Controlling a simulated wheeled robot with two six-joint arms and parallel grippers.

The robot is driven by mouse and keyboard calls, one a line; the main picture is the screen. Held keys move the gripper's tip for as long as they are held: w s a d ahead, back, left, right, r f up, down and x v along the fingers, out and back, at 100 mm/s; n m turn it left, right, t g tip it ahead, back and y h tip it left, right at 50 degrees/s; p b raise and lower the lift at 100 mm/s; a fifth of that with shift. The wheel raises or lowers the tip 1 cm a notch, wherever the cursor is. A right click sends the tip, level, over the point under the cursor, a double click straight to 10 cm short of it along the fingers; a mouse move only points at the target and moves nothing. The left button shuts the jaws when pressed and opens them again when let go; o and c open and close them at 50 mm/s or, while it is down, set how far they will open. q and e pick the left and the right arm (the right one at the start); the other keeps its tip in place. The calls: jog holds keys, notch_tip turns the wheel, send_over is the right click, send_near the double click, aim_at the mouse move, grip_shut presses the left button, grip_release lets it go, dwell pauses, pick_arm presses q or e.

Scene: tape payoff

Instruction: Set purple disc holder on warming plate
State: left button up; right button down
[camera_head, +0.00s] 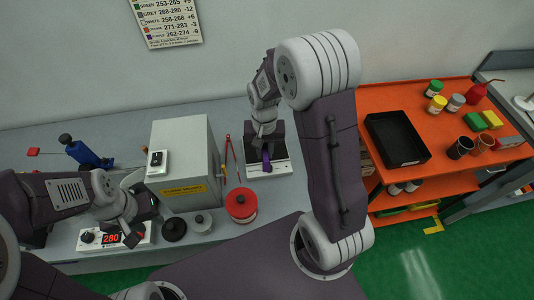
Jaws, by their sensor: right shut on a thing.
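My right gripper (267,148) is shut on the purple disc holder (266,162), which shows as a narrow purple shape under the fingers. The holder is over a flat white plate device (284,168) with a dark back part; I cannot tell whether it touches it. A white unit with a red display reading 280 (111,238) stands at the front left. I cannot tell for sure which of the two is the warming plate.
A grey box (182,150) stands between the arms, with a red spool (241,205) and dark and grey discs (174,229) before it. A blue tool (88,153) is at the left. An orange cart (450,120) at right carries a black tray (397,140) and small colored jars.

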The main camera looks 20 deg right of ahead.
jog(key=w+m, duration=0.1)
jog(key=m, duration=0.1)
jog(key=w+m, duration=0.1)
jog(key=m, duration=0.1)
jog(key=shift+w+d+f, duration=0.1)
jog(key=shift+w+f, duration=0.25)
jog(key=w+d+m+p, duration=0.3)
jog(key=w+m+p, duration=0.4)
jog(key=m, duration=0.6)
jog(key=f+b, duration=0.1)
jog(key=b, duration=0.1)
jog(key=f+b, duration=0.1)
jog(key=f, duration=0.1)
jog(key=f+b, duration=0.1)
jog(key=b, duration=0.1)
jog(key=shift+w+a+f+b, duration=0.1)
jog(key=shift+w+f+b, duration=0.15)
jog(key=shift+w+b, duration=0.1)
jog(key=shift+f, duration=0.75)
jog(key=shift+f+b, duration=0.35)
jog(key=shift+b, duration=0.05)
jog(key=c, duration=0.7)
grip_release()
jog(key=shift+o, duration=0.2)
